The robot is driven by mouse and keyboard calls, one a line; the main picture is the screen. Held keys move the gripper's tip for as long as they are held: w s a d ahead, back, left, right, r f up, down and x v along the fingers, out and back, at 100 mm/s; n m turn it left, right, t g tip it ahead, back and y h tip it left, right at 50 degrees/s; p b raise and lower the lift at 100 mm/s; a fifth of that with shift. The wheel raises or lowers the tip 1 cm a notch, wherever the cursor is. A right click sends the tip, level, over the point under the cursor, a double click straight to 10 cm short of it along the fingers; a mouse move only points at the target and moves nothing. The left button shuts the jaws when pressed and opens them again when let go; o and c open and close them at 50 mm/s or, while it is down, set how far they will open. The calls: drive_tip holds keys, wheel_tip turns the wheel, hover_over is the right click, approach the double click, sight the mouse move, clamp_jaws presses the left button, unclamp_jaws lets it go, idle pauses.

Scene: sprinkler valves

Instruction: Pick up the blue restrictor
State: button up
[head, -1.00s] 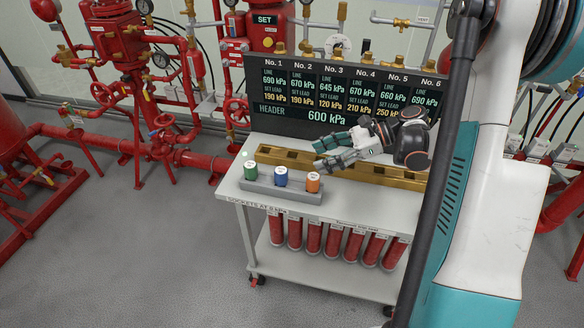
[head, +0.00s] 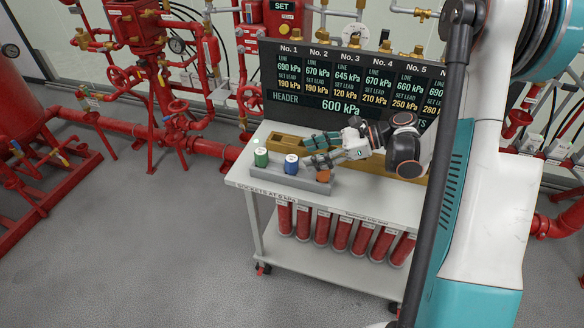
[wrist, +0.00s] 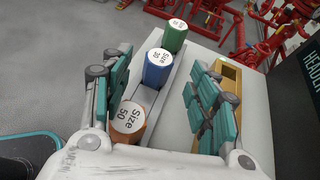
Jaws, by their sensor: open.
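The blue restrictor (head: 291,164) stands upright in the middle of a grey holder (head: 270,174) on the cart top. In the wrist view the blue restrictor (wrist: 158,68) has a white top that seems to read Size 38. A green restrictor (head: 261,157) stands on its left and an orange one (head: 323,174) on its right. In the wrist view my gripper's fingers (wrist: 160,92) are wide apart, with the orange restrictor (wrist: 128,121) nearest the palm and the blue one farther out. No grip on the blue restrictor shows.
A brass rail with sockets (head: 285,143) runs behind the holder. A dark pressure board (head: 345,85) rises at the cart's back. Red cylinders (head: 340,232) sit on the rack below. The cart top (head: 250,180) is bare in front of the holder.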

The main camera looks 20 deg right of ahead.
sight(293, 158)
drive_tip(key=b+x, duration=0.1)
drive_tip(key=x, duration=0.3)
drive_tip(key=shift+w+a+f, duration=0.1)
drive_tip(key=shift+a+f, duration=0.05)
drive_tip(key=shift+a, duration=0.05)
drive_tip(key=c, duration=1.2)
